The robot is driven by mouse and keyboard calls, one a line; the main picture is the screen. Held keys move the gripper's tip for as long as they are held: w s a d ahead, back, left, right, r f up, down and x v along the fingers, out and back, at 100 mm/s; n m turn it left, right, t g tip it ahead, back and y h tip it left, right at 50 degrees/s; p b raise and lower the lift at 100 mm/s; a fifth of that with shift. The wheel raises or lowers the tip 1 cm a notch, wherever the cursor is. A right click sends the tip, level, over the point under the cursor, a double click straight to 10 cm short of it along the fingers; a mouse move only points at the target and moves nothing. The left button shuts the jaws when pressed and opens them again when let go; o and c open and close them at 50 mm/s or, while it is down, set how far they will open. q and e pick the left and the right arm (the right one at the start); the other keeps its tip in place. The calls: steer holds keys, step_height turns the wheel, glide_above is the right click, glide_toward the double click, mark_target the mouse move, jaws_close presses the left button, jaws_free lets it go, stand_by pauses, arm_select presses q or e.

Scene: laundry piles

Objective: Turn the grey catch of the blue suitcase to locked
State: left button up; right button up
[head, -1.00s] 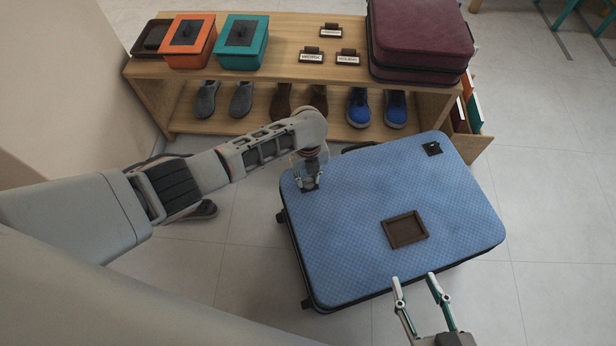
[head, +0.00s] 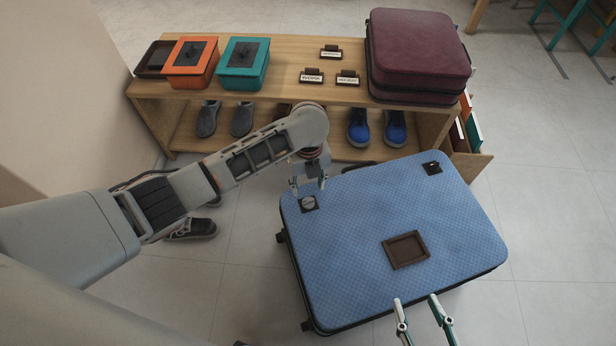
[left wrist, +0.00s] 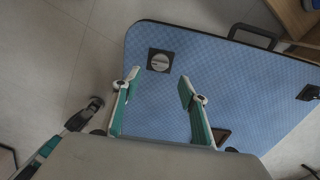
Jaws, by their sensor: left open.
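The blue suitcase (head: 350,230) lies flat on the floor. Its round grey catch (head: 309,203) sits on a dark square plate near the upper left corner. In the left wrist view the catch (left wrist: 160,61) shows a bar across its face, lying roughly crosswise. My left gripper (head: 309,184) is open and empty, just beyond and above the catch. In the left wrist view its fingertips (left wrist: 158,77) stand apart on either side below the catch. My right gripper (head: 416,300) is open and empty by the suitcase's near edge.
A second dark fitting (head: 432,168) and a brown frame (head: 406,250) are on the suitcase lid. Behind stands a wooden bench (head: 290,62) with an orange box (head: 191,65), a teal box (head: 243,65) and a maroon suitcase (head: 418,55). Floor is clear at right.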

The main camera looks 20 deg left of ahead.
arm_select(q)
steer(key=shift+r, duration=1.95)
